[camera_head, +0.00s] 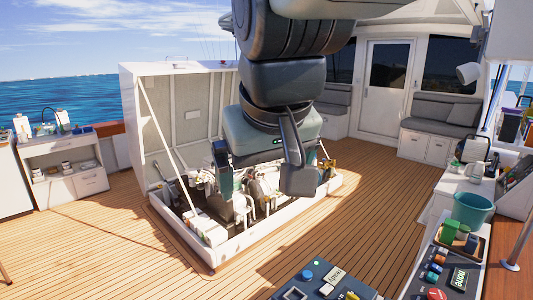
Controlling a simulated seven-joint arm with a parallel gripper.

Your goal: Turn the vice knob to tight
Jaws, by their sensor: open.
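I cannot make out the vice or its knob with certainty at this size. My gripper (262,185) hangs from the top middle in front of the open engine hatch. Its two dark fingers are spread apart, and I see nothing held between them. The gripper and arm cover part of the hatch and the machinery in it.
The engine hatch (214,258) has a raised white rim and a propped lid (160,115). A cluttered bench (92,183) stands at left. At right, a counter holds a teal bucket (473,211) and green blocks (449,231). Wooden deck (110,255) is clear at lower left.

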